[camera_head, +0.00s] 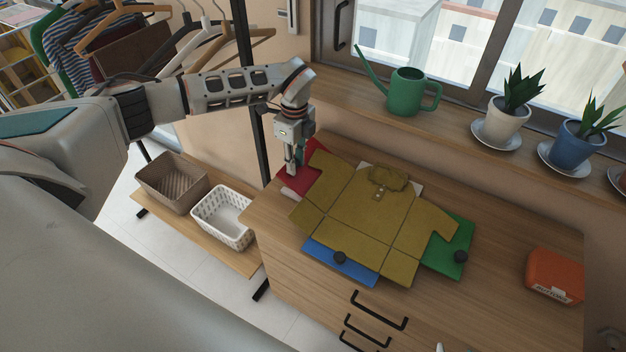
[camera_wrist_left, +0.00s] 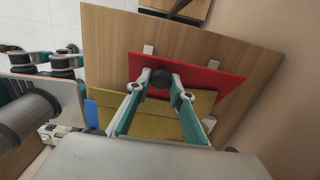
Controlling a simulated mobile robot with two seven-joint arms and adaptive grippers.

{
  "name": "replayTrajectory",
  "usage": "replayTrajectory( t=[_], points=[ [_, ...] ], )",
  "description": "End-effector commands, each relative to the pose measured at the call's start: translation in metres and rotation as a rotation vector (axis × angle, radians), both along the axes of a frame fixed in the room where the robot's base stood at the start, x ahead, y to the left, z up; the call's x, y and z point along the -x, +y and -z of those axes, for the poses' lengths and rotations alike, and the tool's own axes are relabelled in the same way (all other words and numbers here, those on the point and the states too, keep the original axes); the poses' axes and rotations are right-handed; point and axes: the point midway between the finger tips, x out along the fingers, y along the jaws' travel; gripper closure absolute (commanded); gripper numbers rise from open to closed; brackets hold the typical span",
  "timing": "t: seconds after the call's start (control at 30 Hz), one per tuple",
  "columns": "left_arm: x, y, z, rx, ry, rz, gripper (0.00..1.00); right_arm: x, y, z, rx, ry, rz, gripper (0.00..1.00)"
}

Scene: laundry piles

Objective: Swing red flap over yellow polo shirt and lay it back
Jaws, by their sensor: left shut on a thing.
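The yellow polo shirt (camera_head: 366,215) lies spread face up on a folding board, its collar toward the window. The red flap (camera_head: 297,181) shows at the shirt's left, partly covered by the left sleeve; it shows more fully in the left wrist view (camera_wrist_left: 207,80). My left gripper (camera_head: 290,170) is over the red flap, pointing down. In the left wrist view its fingers are shut on the flap's dark knob (camera_wrist_left: 160,80). I cannot tell whether the flap is tilted. The shirt's yellow cloth (camera_wrist_left: 160,115) lies beside the knob.
The blue flap (camera_head: 335,262) and green flap (camera_head: 462,243) stick out from under the shirt, each with a dark knob. An orange box (camera_head: 554,277) stands on the right of the wooden dresser top (camera_head: 480,300). A green watering can (camera_head: 405,92) and potted plants line the sill.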

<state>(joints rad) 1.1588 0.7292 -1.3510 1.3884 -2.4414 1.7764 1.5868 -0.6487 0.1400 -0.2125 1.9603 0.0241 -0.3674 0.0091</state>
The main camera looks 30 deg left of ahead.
Motion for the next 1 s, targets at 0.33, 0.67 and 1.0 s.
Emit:
replayTrajectory(
  t=[0.33,0.67,1.0],
  points=[
    [0.000,-0.011,-0.009,-0.023,-0.002,0.006,0.86,0.000,0.000,0.000,0.001,0.000,-0.001,0.60],
    [0.003,-0.030,-0.027,-0.089,-0.006,0.003,0.86,-0.001,0.000,-0.001,0.000,-0.001,0.000,0.60],
    [0.003,-0.034,-0.030,-0.099,-0.007,0.004,0.86,-0.001,0.000,-0.001,0.000,-0.001,0.000,0.60]
  ],
)
